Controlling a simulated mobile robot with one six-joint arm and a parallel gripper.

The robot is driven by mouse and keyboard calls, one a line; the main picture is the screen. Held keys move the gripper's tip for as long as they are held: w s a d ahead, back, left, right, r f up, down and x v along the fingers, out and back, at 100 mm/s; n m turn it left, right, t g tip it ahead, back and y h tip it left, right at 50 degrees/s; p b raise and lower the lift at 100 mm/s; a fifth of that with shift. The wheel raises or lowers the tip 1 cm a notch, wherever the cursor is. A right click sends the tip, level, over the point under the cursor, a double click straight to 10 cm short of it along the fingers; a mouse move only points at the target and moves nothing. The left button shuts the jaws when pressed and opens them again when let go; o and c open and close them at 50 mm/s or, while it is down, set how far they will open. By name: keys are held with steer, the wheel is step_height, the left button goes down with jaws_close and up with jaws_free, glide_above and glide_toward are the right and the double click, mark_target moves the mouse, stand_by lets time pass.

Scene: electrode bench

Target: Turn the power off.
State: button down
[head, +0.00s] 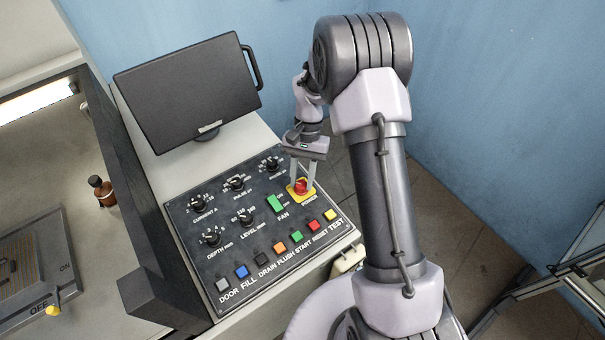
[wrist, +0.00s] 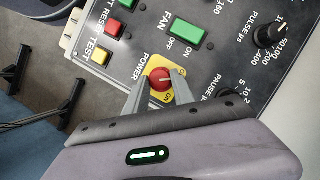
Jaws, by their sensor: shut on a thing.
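The power switch is a red knob (head: 301,186) on a yellow plate (head: 294,192) at the upper right of the black control panel (head: 262,238), with the label POWER beside it. My gripper (head: 303,184) reaches down from above, its two fingers on either side of the red knob and shut on it. In the wrist view the red knob (wrist: 160,79) sits between the fingertips of my gripper (wrist: 163,84). The yellow plate (wrist: 154,63) shows an ON mark near the fingers; part of it is hidden by them. The knob's exact turn angle cannot be told.
A green FAN rocker (head: 275,203) is left of the knob. Dials and a row of coloured buttons (head: 297,236) fill the panel. A dark monitor (head: 188,92) stands behind. A brown bottle (head: 103,191) and a yellow-handled ON/OFF lever (head: 53,309) are at the left.

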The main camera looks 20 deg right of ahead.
steer(key=shift+n, duration=0.5)
steer(key=c, duration=1.1)
jaws_free()
steer(key=p+v, duration=0.1)
steer(key=v, duration=0.4)
steer(key=p+v, duration=0.2)
steer(key=v, duration=0.4)
steer(key=p+v, duration=0.2)
steer(key=v, duration=0.4)
steer(key=shift+w+a+r, duration=0.1)
steer(key=shift+a+r, duration=0.15)
steer(key=shift+a, duration=0.05)
